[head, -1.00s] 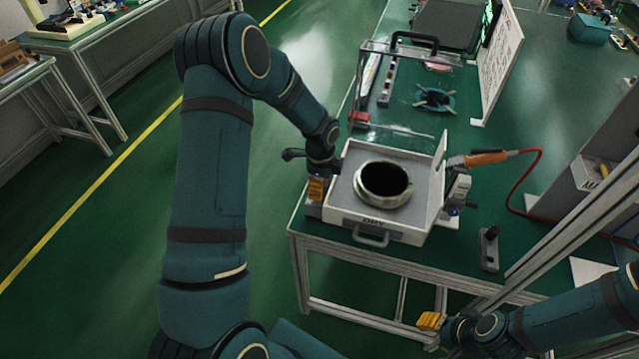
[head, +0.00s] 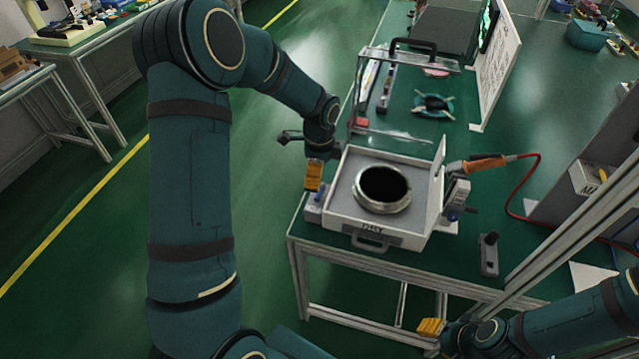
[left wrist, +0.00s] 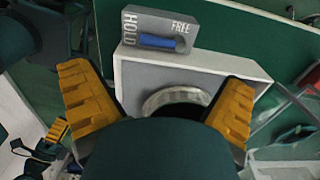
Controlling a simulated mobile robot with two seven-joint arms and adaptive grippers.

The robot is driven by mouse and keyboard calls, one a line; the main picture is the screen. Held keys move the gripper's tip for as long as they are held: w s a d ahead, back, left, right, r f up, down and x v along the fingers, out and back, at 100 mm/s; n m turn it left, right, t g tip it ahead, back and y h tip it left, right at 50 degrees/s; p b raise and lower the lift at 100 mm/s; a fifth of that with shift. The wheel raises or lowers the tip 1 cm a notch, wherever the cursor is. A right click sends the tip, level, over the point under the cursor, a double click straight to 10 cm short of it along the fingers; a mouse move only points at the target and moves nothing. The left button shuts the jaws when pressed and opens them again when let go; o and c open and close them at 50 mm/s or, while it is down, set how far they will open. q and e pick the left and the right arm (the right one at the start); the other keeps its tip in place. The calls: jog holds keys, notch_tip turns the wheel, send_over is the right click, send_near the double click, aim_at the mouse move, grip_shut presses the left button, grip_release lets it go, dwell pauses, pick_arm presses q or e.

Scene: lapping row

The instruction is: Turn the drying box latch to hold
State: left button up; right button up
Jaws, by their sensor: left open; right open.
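The drying box (head: 350,226) is a white open-topped box with a front handle, on the green bench. A metal ring with a dark centre (head: 382,188) sits in it. The latch block (left wrist: 205,24), grey and marked HOLD and FREE, is at the box's side in the left wrist view; it also shows in the head view (head: 312,213). Its blue lever (left wrist: 158,42) lies along the block, below the FREE mark. My left gripper (head: 314,175) is open and empty, just above the latch block, its yellow fingers apart. My right gripper (head: 431,327) is open, low by the bench's front edge.
A clear cover with a black handle (head: 414,46) stands behind the box. An orange-handled tool (head: 485,164) with a red cable is at its right. A small dark switch-like device (head: 489,252) lies at the bench's front right. A white board (head: 497,65) stands farther back.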

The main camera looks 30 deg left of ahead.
aim_at(319, 192)
pick_arm(q)
jog(key=shift+r, duration=2.3)
jog(key=shift+s, duration=0.1)
